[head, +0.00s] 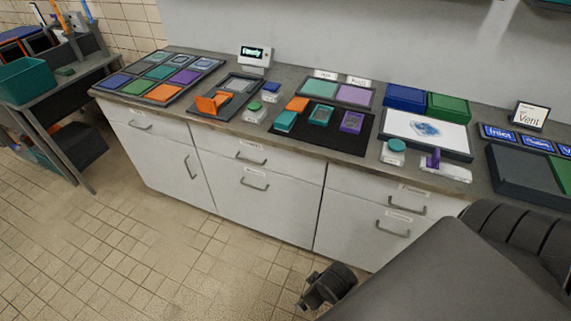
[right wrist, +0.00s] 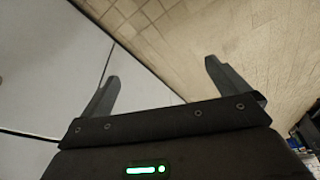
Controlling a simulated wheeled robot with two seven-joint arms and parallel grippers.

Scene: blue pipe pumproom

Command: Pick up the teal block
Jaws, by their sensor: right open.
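Two teal blocks lie on a black mat (head: 333,148) on the counter in the head view. One teal block (head: 285,121) is at the mat's left edge. The other teal block (head: 320,114) is near its middle, beside a purple block (head: 352,121). I cannot tell which one the task names. My right gripper (right wrist: 161,72) is open and empty in the right wrist view, over cabinet fronts and floor tiles. No teal block shows there. In the head view, a dark part of my right arm hangs low in front of the cabinets, well below the counter. My left gripper is not in view.
On the counter, an orange block (head: 297,104) lies by the mat. A round teal piece (head: 396,145) and a white picture board (head: 427,130) are to its right. An orange holder (head: 212,103) and colored tiles are to its left. Tiled floor (head: 180,260) is open in front.

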